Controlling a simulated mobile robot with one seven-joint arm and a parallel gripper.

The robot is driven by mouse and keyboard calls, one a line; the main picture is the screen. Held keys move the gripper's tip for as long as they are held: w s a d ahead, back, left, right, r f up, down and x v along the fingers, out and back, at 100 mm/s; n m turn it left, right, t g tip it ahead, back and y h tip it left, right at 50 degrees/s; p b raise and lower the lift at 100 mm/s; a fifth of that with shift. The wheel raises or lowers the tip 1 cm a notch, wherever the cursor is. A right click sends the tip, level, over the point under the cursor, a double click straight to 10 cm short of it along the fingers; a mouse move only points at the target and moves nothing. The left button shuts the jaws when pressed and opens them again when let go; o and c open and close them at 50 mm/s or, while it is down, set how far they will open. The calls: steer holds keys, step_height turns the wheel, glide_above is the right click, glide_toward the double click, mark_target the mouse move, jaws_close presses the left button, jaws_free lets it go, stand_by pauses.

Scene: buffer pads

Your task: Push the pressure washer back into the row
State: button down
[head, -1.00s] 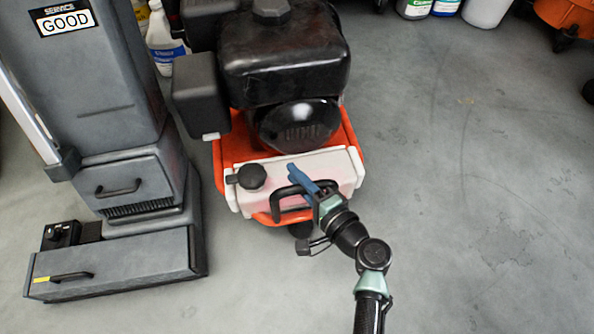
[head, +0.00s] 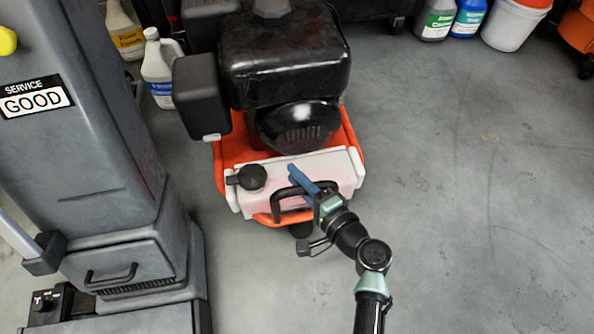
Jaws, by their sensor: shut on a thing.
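The pressure washer (head: 284,60) stands upright on the floor at the upper middle of the head view. It has a black engine, an orange frame and a white tank with a black cap at its near end. A black looped handle (head: 277,207) rises at the tank's near side. My gripper (head: 304,183), with blue fingers, is at this handle and shut on it. The exact contact of the fingers is partly hidden. My arm reaches in from the lower right.
A tall grey floor machine (head: 85,130) with a "SERVICE GOOD" label stands close on the left. Bottles (head: 158,70) stand behind it. More bottles (head: 437,18) and a white bucket (head: 512,22) line the back right. The floor (head: 480,200) on the right is clear.

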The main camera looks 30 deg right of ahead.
steer(key=shift+w+d+r, duration=0.1)
steer(key=shift+w+r, duration=0.05)
steer(key=shift+w, duration=0.05)
steer(key=c, duration=0.7)
jaws_free()
steer(key=p+v, duration=0.5)
steer(key=v, duration=0.8)
steer(key=shift+p, duration=0.4)
